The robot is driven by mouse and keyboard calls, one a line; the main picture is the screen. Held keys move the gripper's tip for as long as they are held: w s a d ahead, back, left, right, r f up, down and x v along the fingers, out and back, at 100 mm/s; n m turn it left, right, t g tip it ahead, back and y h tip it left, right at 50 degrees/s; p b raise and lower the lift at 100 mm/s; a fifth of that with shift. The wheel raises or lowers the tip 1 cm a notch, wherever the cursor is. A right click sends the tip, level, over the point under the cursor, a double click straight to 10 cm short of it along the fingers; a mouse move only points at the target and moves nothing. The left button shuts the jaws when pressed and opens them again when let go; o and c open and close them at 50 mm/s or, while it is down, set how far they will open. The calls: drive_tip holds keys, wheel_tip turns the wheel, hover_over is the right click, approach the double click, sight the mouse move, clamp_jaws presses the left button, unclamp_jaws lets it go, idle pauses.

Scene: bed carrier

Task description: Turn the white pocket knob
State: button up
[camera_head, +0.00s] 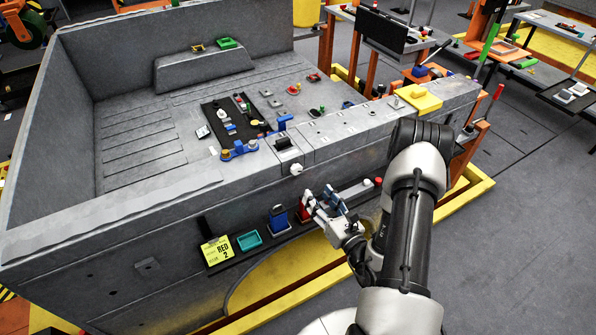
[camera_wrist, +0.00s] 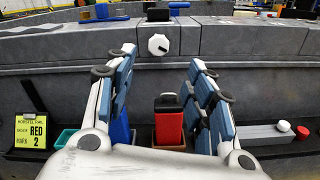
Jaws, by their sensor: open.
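The white pocket knob (camera_head: 296,169) sits on the front wall of the grey bed, just below its top edge. In the wrist view the knob (camera_wrist: 158,45) is a white, many-sided disc with a small dark mark on its right part. It shows between and beyond my fingertips. My gripper (camera_head: 325,200) is open and empty, in front of the side shelf, below and to the right of the knob in the head view. In the wrist view the fingers of my gripper (camera_wrist: 160,68) stand apart and do not touch the knob.
A red block (camera_wrist: 168,120) and a blue block (camera_head: 278,217) stand on the shelf below the knob. A teal tray (camera_head: 249,240) and a yellow RED 2 tag (camera_head: 217,250) are to the left.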

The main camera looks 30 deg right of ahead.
sight(298, 170)
drive_tip(key=w, duration=0.8)
drive_tip(key=w+b, duration=0.1)
drive_tip(key=w, duration=0.3)
drive_tip(key=shift+w+a, duration=0.3)
drive_tip(key=shift+c, duration=0.5)
drive_tip(key=c, duration=1)
